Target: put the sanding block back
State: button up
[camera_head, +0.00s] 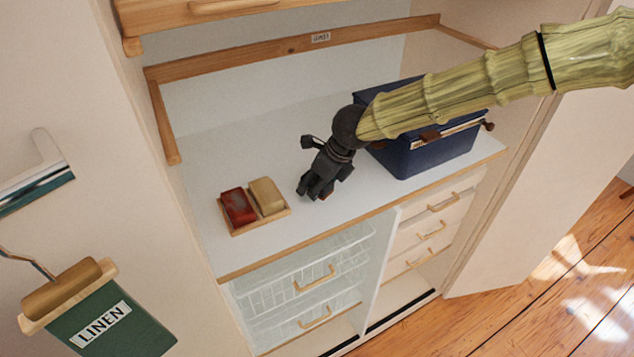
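A small wooden tray (237,234) lies on the white shelf, left of my gripper. Side by side in it are a dark red block (238,206) and a tan block (267,195). Either could be the sanding block; no label shows which. My gripper (309,194) points down over the shelf, a short way right of the tan block and apart from it. Its dark fingers look close together, but whether they are shut or hold something small is unclear.
A dark blue box (432,152) stands right of my gripper, partly behind my arm. The white shelf (235,150) is clear behind the tray. Wire baskets (305,275) and drawers (430,228) are below. A green LINEN tag (120,325) hangs at lower left.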

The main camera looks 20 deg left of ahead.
jog(key=shift+w+r, duration=0.1)
jog(key=shift+r, duration=0.35)
jog(key=b+v, duration=0.2)
jog(key=v, duration=1)
jog(key=shift+r, duration=0.2)
dwell(0.7)
